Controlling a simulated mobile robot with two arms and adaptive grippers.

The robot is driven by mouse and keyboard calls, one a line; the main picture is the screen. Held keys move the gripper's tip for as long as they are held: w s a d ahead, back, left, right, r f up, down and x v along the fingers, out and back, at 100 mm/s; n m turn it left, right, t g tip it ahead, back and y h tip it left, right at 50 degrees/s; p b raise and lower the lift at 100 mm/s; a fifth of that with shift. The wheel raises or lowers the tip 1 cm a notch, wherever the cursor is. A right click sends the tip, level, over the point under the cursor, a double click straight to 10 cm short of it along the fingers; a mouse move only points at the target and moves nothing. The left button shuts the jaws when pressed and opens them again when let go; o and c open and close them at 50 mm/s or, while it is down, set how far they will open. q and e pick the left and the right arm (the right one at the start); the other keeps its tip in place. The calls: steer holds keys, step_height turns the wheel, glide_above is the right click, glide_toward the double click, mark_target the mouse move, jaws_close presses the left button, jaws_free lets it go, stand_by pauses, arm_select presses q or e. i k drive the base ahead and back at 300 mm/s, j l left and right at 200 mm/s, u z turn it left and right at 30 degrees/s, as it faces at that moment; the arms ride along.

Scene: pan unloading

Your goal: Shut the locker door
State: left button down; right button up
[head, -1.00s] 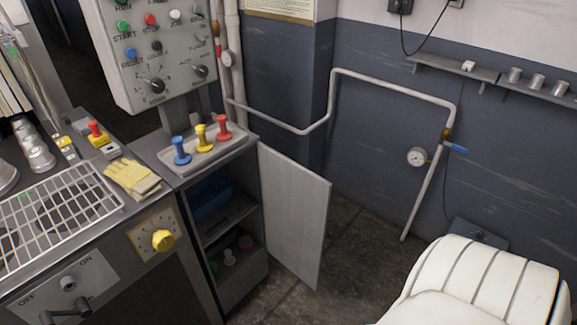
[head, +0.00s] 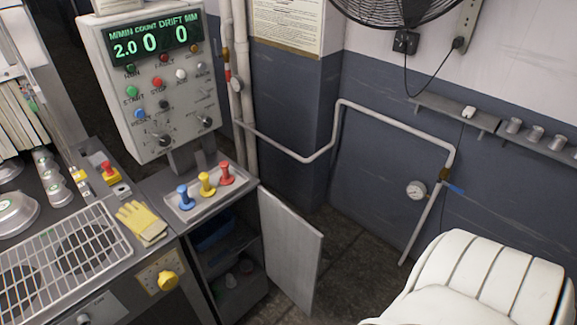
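The locker door (head: 290,252) is a grey panel in the head view, hinged at the right side of the locker (head: 238,290). It stands open, swung out to the right. Inside the locker I see a shelf, a dark blue item (head: 212,236) above and small containers (head: 238,272) below. Neither of my grippers is in view.
A tray with blue, yellow and red stamps (head: 207,197) sits on top of the locker. A control panel (head: 152,100) stands behind it. The floor (head: 350,250) between door and seat is clear.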

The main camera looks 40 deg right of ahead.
mark_target(292, 247)
steer(key=l+u, duration=0.2)
steer(key=l, duration=0.9)
steer(key=k+l+u, duration=0.2)
steer(key=l, duration=0.9)
steer(key=i, duration=0.1)
